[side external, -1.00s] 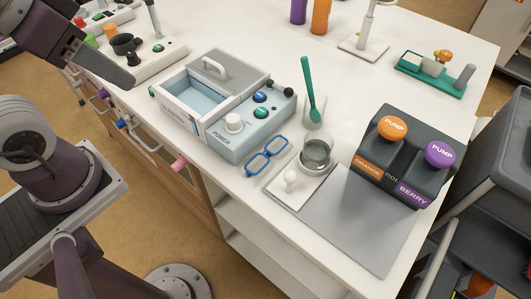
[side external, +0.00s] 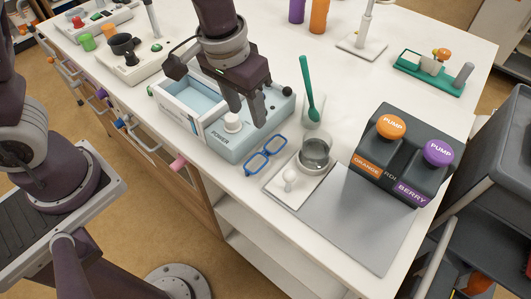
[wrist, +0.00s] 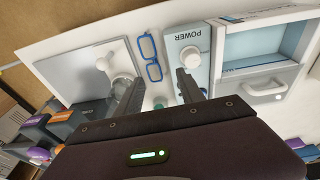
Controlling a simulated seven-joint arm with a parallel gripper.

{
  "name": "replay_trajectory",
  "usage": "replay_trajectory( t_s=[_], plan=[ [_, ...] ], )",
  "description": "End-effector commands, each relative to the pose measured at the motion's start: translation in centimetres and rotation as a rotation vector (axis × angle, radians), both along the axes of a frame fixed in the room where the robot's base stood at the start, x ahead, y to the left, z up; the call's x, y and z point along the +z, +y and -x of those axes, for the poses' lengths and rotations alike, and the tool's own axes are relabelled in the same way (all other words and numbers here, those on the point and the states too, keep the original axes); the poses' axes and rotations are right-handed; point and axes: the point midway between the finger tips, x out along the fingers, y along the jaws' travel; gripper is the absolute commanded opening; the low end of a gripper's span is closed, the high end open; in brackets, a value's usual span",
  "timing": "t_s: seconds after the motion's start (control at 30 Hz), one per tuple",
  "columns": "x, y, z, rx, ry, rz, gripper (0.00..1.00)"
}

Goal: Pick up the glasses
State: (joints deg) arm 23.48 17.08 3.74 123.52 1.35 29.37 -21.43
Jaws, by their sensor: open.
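The blue-framed glasses (side external: 265,155) lie on the white counter near its front edge, between the pale blue machine and the white dispenser base. They also show in the wrist view (wrist: 150,57), near the top middle. My gripper (side external: 246,117) hangs above the machine's power panel, just behind and left of the glasses, pointing down. In the wrist view its fingers (wrist: 158,88) are apart with nothing between them, and the glasses lie beyond the fingertips. My gripper is open and does not touch the glasses.
The pale blue machine (side external: 221,140) with its white knob stands directly under my gripper. A green spoon (side external: 307,85) stands upright in a clear holder behind the glasses. A glass cup (side external: 316,151) stands right of them, and the pump dispenser (side external: 392,160) farther right.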

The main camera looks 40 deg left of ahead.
Motion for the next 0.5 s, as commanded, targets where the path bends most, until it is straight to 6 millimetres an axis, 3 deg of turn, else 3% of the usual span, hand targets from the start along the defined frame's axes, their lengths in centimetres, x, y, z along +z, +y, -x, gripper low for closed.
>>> replay_trajectory(
  t_s=[0.03,0.1,0.5],
  plan=[
    [-2.2,-1.1,-0.3,-0.005,0.027,-0.014,0.46],
    [-4.3,-2.0,-0.7,-0.005,0.044,-0.024,0.46],
    [-10.7,-2.7,-2.2,-0.003,0.057,-0.034,0.46]
  ],
)
